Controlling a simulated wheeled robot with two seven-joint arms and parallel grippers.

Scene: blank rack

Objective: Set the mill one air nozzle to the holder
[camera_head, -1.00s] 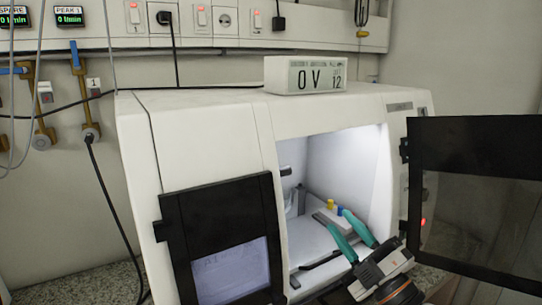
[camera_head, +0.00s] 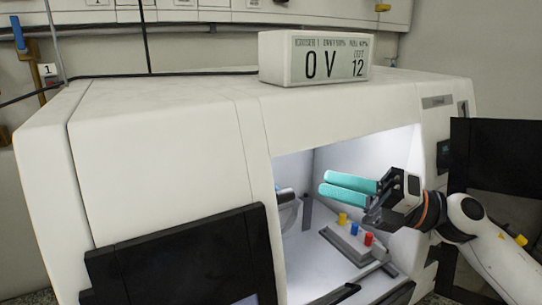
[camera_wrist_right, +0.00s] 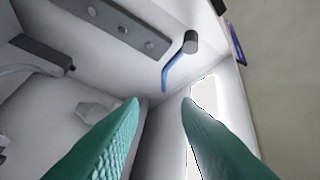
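My right gripper (camera_head: 322,182) reaches into the lit chamber of the white mill (camera_head: 165,150) from the right. Its two teal fingers are parallel and apart, with nothing between them; they also show open in the right wrist view (camera_wrist_right: 161,101). In that view a thin bent blue piece (camera_wrist_right: 178,68), probably the air nozzle, comes from a grey round mount (camera_wrist_right: 191,42) on the chamber wall. It lies beyond the fingertips and apart from them. I cannot pick it out surely in the head view. My left gripper is not in view.
A grey block (camera_head: 338,243) with yellow, blue and red knobs sits on the chamber floor below the gripper. A dark door panel (camera_head: 185,262) is at the lower left, and another dark panel (camera_head: 498,158) stands at the right. A display box (camera_head: 314,58) sits on top.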

